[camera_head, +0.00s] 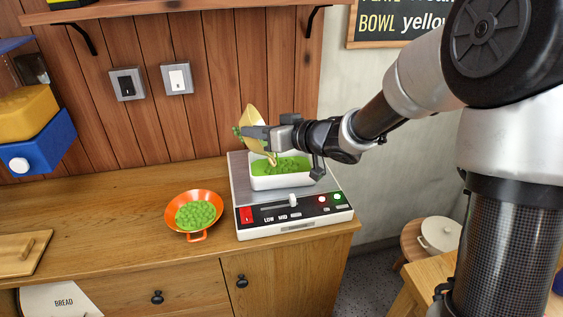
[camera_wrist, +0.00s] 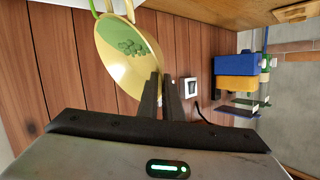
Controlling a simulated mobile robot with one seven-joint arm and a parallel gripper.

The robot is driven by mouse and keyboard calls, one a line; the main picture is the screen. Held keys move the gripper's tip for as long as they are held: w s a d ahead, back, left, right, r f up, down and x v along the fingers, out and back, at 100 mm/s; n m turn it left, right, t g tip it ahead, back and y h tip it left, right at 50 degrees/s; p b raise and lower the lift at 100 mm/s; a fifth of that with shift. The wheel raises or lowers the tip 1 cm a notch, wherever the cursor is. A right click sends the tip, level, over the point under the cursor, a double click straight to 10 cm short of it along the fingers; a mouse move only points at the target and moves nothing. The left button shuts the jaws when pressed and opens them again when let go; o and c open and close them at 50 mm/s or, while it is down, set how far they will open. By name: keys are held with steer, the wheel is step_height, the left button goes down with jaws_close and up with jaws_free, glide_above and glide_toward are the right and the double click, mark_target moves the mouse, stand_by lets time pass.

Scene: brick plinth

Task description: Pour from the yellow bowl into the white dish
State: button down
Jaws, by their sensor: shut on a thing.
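The yellow bowl (camera_head: 254,115) is tipped steeply on its side above the left part of the white dish. My gripper (camera_head: 264,137) is shut on its rim. The wrist view shows the bowl (camera_wrist: 112,66) with a cluster of green pieces in it, and my gripper's fingers (camera_wrist: 160,92) closed at its edge. In the head view, some green shows at the bowl's left edge. The white dish (camera_head: 284,183) is rectangular, stands upright and holds many green pieces. My gripper hides part of the bowl.
The dish stands on a grey appliance (camera_head: 294,232) with buttons and a slider. An orange bowl (camera_head: 197,231) of green pieces stands to its left on the wooden counter (camera_head: 110,225). A cutting board (camera_head: 22,252) lies far left. A shelf (camera_head: 180,8) runs above.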

steer(key=shift+w+d+r+m+y+b, duration=0.1)
steer(key=shift+d+r+m+y+b, duration=0.2)
steer(key=shift+d+y+b, duration=0.35)
stand_by(0.4)
steer(key=shift+w+d+r+m+t+y+b, duration=0.1)
steer(key=shift+d+m+t+y+b, duration=0.15)
steer(key=shift+d+b, duration=0.4)
steer(key=shift+w+d+r+m+t+y+b, duration=0.1)
steer(key=shift+d+m+t+b, duration=0.15)
steer(key=shift+d+b, duration=0.4)
steer(key=shift+d+r+m+y, duration=0.1)
steer(key=shift+d+m+y, duration=0.3)
steer(key=shift+d, duration=0.2)
stand_by(0.4)
